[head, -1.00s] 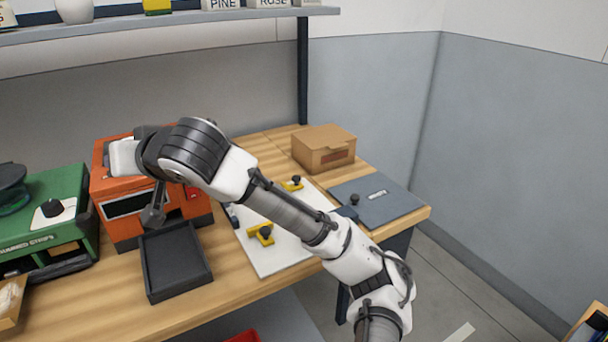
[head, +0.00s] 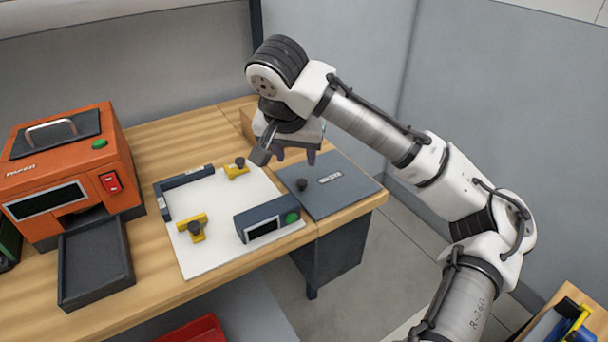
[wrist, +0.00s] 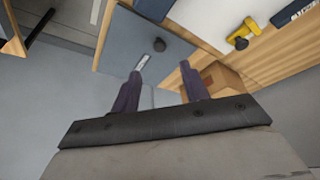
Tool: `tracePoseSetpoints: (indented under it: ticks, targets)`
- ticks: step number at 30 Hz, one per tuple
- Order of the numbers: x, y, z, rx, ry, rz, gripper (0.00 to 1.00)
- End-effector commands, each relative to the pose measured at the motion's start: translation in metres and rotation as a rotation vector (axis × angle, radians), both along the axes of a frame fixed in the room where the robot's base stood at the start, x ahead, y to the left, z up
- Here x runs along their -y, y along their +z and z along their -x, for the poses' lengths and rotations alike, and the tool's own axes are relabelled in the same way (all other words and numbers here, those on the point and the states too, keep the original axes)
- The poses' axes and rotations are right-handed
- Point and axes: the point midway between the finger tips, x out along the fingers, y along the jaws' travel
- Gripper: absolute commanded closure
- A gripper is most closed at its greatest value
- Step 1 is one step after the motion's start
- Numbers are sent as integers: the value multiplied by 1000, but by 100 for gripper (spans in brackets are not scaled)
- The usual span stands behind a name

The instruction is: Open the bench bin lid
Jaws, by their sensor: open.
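The bench bin lid (head: 345,198) is a flat blue-grey panel set in the right end of the wooden bench. It lies closed, with a small black knob (head: 302,185) near its left side and a pale label. In the head view my gripper (head: 296,156) hangs above the lid's far left part, fingers pointing down, apart from the knob. In the wrist view the open, empty fingers (wrist: 160,76) show below the lid (wrist: 185,60), with the knob (wrist: 159,45) beyond their tips.
A white board (head: 215,255) with yellow clamps (head: 197,228) and a dark device (head: 262,222) lies left of the lid. A cardboard box (wrist: 222,80) stands close by, mostly hidden behind my gripper in the head view. An orange machine (head: 85,160) and dark tray (head: 95,262) are farther left.

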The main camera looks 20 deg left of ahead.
Motion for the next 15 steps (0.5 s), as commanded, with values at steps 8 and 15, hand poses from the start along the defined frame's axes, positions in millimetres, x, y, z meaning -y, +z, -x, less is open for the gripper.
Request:
tracePoseSetpoints:
  ticks: [8,15]
  targets:
    - [-2,-54,-23,-1,-2,2,55]
    - [-3,-84,-35,1,-2,1,55]
